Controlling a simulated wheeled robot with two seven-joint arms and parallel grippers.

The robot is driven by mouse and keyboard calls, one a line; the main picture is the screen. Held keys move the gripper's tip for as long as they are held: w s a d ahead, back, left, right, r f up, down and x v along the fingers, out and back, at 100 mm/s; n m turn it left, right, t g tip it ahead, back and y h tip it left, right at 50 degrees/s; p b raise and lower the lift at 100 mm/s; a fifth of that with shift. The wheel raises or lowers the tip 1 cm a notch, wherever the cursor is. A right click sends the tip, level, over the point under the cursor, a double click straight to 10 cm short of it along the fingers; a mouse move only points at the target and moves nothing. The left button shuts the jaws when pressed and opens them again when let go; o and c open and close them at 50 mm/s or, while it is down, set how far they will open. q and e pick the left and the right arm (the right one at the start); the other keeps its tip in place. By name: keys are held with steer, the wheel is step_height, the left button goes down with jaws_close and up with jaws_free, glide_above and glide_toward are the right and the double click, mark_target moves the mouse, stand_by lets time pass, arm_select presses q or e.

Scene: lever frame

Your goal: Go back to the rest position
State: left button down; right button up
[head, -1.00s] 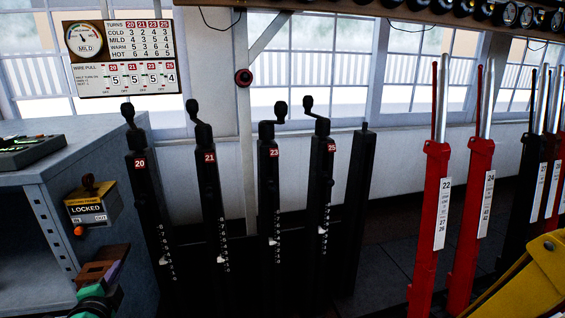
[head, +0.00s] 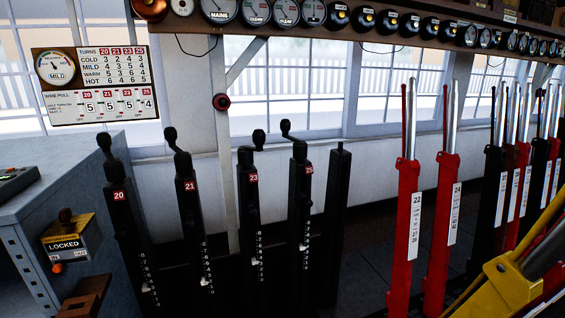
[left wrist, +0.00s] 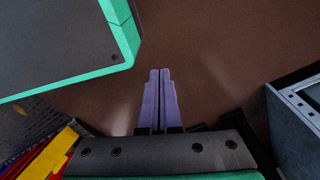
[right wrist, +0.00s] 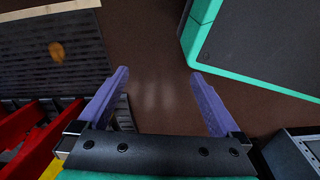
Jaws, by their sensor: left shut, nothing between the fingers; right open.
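Neither of my grippers shows in the head view. In the left wrist view my left gripper (left wrist: 159,72) has its two purple fingers together, shut and empty, above brown floor. In the right wrist view my right gripper (right wrist: 158,75) has its purple fingers wide apart, with only floor between them. Neither gripper touches anything that I can see.
In the head view black crank posts 20 (head: 119,197), 21 (head: 190,186), 23 (head: 252,178) and 25 (head: 309,170) stand ahead. Red levers 22 (head: 409,180) and 24 (head: 445,170) and a yellow lever (head: 510,285) are right. A grey cabinet (head: 60,190) with a LOCKED box (head: 65,243) is left.

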arm_select(q)
steer(key=s+a+r+p, duration=0.2)
steer(key=s+r+p, duration=0.6)
steer(key=p, duration=0.4)
steer(key=shift+s+r, duration=0.35)
steer(key=shift+s, duration=0.5)
arm_select(e)
steer(key=s+d+r, duration=0.2)
steer(key=s+r, duration=0.6)
steer(key=s, duration=0.1)
steer(key=shift+s+r, duration=0.3)
steer(key=shift+s, duration=0.1)
arm_select(q)
steer(key=shift+a, duration=0.1)
